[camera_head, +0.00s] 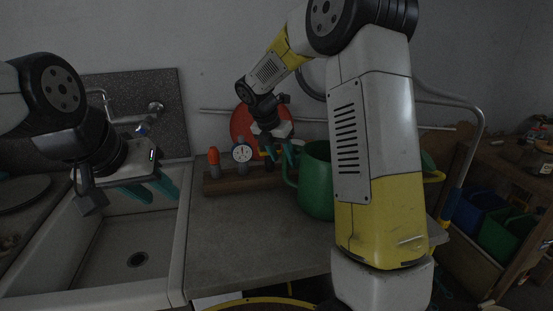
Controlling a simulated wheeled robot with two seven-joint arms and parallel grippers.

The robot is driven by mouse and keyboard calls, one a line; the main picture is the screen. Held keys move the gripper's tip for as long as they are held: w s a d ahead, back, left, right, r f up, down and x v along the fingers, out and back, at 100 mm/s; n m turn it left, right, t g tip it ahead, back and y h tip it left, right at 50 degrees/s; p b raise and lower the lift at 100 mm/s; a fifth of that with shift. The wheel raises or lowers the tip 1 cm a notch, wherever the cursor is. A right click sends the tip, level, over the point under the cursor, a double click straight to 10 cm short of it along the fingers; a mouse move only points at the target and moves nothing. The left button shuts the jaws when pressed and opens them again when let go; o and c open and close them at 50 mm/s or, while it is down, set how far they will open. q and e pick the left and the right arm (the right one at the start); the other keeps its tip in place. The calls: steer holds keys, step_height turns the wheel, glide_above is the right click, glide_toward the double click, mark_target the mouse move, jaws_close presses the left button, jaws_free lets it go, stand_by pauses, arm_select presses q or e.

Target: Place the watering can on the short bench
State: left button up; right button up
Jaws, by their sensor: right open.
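A green watering can (316,192) stands on the grey worktop (255,250) beside the sink, its handle to the left. My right arm hides much of its right side. My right gripper (283,152) has teal fingers, open, close to the upper part of the can's handle; I cannot tell whether they touch it. My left gripper (152,190) hangs over the sink, away from the can, with nothing visible in it; its finger gap is unclear. I cannot tell whether this worktop is the short bench.
A wooden block (232,184) at the back of the worktop carries a dial gauge (242,154) and a red-topped item (213,156). A white sink (130,250) lies left. A wooden shelf with blue (477,208) and green bins (507,234) stands right. The worktop's front left is clear.

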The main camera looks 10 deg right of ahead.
steer(key=v, duration=0.9)
steer(key=s+d+r+m+t+y, duration=0.1)
steer(key=s+d+m+y, duration=0.1)
steer(key=s+m, duration=1.1)
steer(key=s+d+r+m+t+y, duration=0.1)
steer(key=s+m+y, duration=0.3)
steer(key=s+m, duration=1)
steer(key=shift+s+d+t, duration=0.2)
steer(key=shift+d+t, duration=0.15)
steer(key=shift+t, duration=0.35)
steer(key=shift+r, duration=0.1)
